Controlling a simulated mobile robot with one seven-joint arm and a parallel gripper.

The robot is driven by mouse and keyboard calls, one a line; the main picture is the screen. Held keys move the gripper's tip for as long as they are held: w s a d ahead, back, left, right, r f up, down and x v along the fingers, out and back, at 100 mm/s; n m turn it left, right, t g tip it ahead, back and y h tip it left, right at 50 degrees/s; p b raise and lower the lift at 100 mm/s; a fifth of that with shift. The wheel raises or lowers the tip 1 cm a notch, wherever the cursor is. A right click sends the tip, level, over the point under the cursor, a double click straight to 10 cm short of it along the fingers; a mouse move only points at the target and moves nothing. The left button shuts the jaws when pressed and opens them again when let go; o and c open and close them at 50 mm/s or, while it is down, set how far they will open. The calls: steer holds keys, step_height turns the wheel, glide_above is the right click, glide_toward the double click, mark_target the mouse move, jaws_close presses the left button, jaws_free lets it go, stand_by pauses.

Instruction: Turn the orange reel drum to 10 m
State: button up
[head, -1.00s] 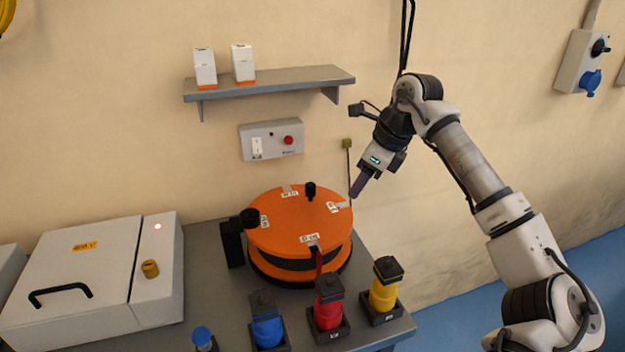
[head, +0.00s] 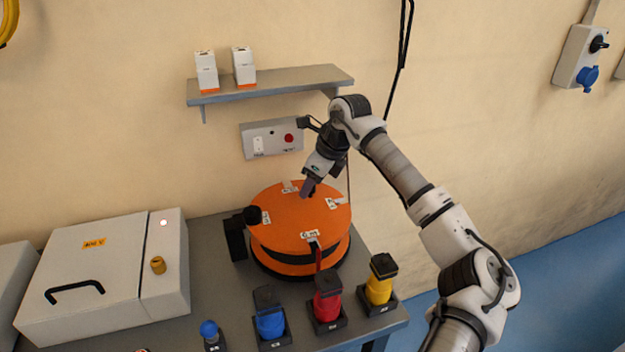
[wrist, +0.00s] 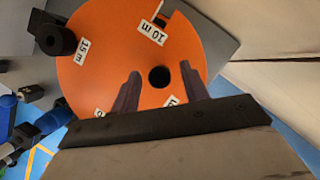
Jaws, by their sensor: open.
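The orange reel drum (head: 285,222) lies flat on the grey bench with white length labels around its top. In the wrist view the drum (wrist: 100,75) shows a "10 m" label (wrist: 151,33) near the upper rim and another label (wrist: 82,50) at the left; two more are partly hidden. My gripper (head: 308,192) is over the drum's top, pointing down. In the wrist view my open gripper (wrist: 160,70) has a finger on each side of the drum's black knob (wrist: 159,78), with gaps on both sides. The head view hides this knob behind my gripper.
A black post with a round knob (head: 251,215) stands against the drum's left side. Blue (head: 269,322), red (head: 327,305) and yellow (head: 379,287) handled blocks stand in front. A shelf (head: 280,82) and a switch box (head: 262,139) are on the wall behind.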

jaws_close()
steer(key=shift+d+b, duration=0.1)
steer(key=shift+b, duration=0.2)
